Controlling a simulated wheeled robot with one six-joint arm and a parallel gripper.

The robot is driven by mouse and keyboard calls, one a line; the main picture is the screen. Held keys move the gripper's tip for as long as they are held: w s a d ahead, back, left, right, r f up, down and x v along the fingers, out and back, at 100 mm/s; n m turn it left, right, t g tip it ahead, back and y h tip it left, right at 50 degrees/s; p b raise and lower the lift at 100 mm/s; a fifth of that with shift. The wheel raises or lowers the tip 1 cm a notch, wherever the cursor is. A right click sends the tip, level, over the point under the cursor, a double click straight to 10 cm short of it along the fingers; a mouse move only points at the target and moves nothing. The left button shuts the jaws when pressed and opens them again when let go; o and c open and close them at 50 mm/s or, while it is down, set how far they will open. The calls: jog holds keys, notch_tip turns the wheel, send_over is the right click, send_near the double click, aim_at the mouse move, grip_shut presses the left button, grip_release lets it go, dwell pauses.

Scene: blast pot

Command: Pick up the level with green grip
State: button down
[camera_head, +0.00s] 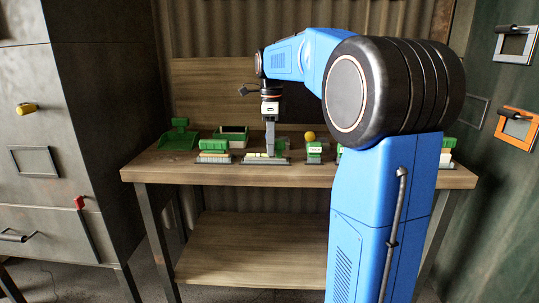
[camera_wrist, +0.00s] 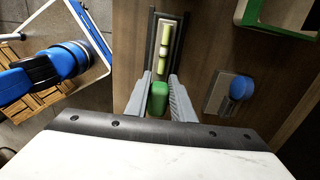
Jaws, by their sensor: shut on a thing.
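The level with green grip lies in a dark-edged holder on the wooden workbench. In the wrist view its green grip (camera_wrist: 157,100) is between my two fingers, and its pale body with yellow-green parts (camera_wrist: 161,50) extends toward the top of the picture. My gripper (camera_wrist: 158,80) is shut on the green grip. In the head view my gripper (camera_head: 270,152) points straight down at the holder (camera_head: 265,160) on the bench top. The fingers hide part of the level there, and I cannot tell whether it is lifted.
The workbench (camera_head: 150,172) also carries a green dustpan-like piece (camera_head: 178,137), a green-rimmed box (camera_head: 232,133) and a yellow round thing (camera_head: 309,136). A cabinet (camera_head: 95,100) stands at left.

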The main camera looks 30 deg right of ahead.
notch_tip(320, 180, up, 10)
dwell(0.6)
